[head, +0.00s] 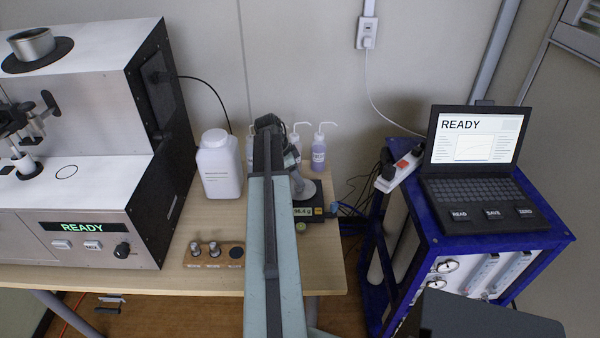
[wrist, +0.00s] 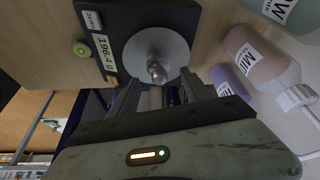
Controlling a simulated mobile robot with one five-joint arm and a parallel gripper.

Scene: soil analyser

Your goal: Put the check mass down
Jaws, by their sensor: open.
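The check mass (wrist: 157,68), a small shiny metal weight with a knob, stands on the round pan (wrist: 140,42) of the balance in the wrist view. The balance (wrist: 92,22) is black and its display reads about 196.4 g. My gripper (wrist: 160,88) is open, with its two fingers apart on either side just below the mass in the picture. I cannot tell whether either finger touches it. In the head view my arm hides the mass and part of the balance (head: 317,213).
A wooden block (head: 213,263) holds two metal masses (head: 204,249) and a dark round spot. A white bottle (head: 219,165) and several wash bottles (head: 319,150) stand behind. The analyser (head: 80,215) is left; a blue cart (head: 428,218) with a laptop (head: 476,165) is right.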

